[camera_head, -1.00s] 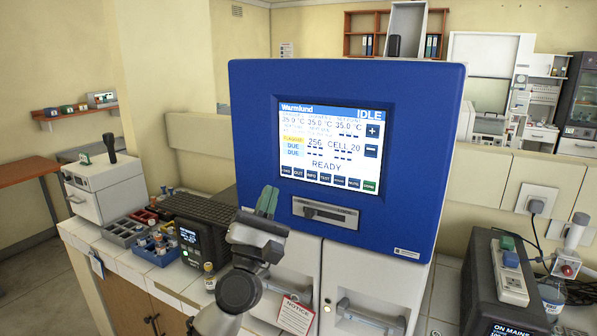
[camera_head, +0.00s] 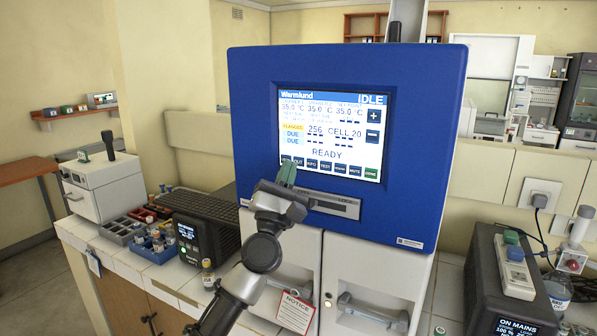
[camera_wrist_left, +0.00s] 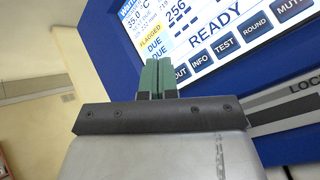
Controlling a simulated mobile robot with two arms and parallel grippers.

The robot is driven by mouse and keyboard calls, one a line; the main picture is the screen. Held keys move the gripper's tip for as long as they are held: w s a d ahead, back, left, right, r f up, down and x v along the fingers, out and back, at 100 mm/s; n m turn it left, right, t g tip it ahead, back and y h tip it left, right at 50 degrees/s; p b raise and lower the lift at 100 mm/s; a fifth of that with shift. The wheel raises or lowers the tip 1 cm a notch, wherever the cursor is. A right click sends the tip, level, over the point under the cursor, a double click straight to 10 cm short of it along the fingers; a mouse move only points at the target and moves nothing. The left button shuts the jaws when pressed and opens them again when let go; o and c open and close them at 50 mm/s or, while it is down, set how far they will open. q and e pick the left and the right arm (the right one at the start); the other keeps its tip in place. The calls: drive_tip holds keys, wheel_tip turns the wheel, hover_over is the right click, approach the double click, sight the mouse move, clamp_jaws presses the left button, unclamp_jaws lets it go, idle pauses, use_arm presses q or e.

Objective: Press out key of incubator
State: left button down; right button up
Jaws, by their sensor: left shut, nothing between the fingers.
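The blue incubator (camera_head: 440,150) has a lit touch screen (camera_head: 330,135) that reads IDLE and READY. The out key (camera_head: 298,161) is in the dark key row along the screen's bottom edge. In the left wrist view the out key (camera_wrist_left: 181,73) shows just right of the fingertips, partly covered by them. My left gripper (camera_head: 286,174) is shut and empty, its green fingers at the lower left of the screen, just below the out key. The closed fingers also show in the wrist view (camera_wrist_left: 158,72). I cannot tell whether they touch the panel. My right gripper is not in view.
Below the screen is a grey latch bar (camera_head: 333,204). A red-edged notice (camera_head: 296,312) hangs on the white doors. A dark box (camera_head: 190,240) and blue rack (camera_head: 153,247) stand left; a dark power unit (camera_head: 508,285) stands right.

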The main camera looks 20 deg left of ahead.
use_arm(q)
drive_tip(key=shift+w+b, duration=0.3)
drive_tip(key=shift+w, duration=0.45)
idle(1.6)
drive_tip(key=shift+w+d+b, duration=0.1)
drive_tip(key=shift+w+b, duration=0.2)
drive_tip(key=shift+w, duration=0.1)
drive_tip(key=shift+w+b, duration=0.25)
drive_tip(key=shift+b, duration=0.05)
idle(0.4)
drive_tip(key=shift+s, duration=0.1)
drive_tip(key=shift+s+p, duration=0.6)
drive_tip(key=shift+s, duration=0.05)
